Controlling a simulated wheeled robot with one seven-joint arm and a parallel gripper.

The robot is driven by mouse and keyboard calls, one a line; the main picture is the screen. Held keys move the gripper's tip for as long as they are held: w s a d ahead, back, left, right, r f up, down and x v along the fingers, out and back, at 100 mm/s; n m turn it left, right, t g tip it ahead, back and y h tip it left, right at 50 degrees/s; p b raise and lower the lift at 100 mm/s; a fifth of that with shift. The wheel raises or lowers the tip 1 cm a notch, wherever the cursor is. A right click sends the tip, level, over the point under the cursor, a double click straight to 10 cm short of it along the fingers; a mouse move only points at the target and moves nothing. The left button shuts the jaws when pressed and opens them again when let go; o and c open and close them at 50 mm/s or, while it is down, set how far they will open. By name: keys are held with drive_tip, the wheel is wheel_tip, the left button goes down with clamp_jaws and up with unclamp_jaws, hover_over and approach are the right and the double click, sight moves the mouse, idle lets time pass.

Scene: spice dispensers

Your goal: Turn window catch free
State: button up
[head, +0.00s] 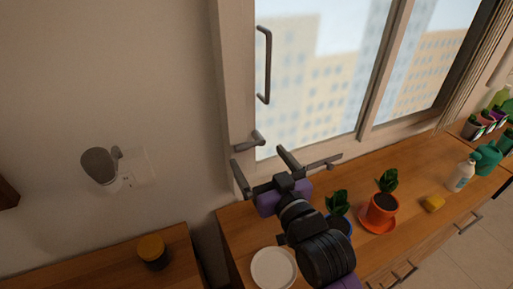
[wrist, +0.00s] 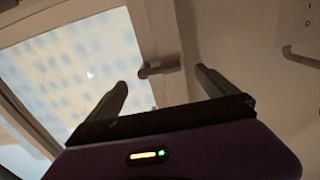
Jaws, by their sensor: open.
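The window catch (head: 249,142) is a small dark lever low on the left side of the window frame, pointing right and slightly up in the head view. It also shows in the wrist view (wrist: 160,69), roughly between and beyond my fingertips. My gripper (head: 259,158) is open, its two fingers on either side of a wide gap just below the catch. In the wrist view my gripper (wrist: 161,79) holds nothing. The fingers look apart from the catch, though the exact depth gap is hard to tell.
A long vertical handle (head: 266,65) is on the window frame above the catch.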

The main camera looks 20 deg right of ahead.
sight(250, 147)
drive_tip(key=shift+w+p, duration=0.3)
drive_tip(key=shift+w, duration=1.8)
drive_tip(key=shift+c, duration=0.5)
drive_tip(key=shift+a, duration=0.1)
drive_tip(key=c, duration=1.9)
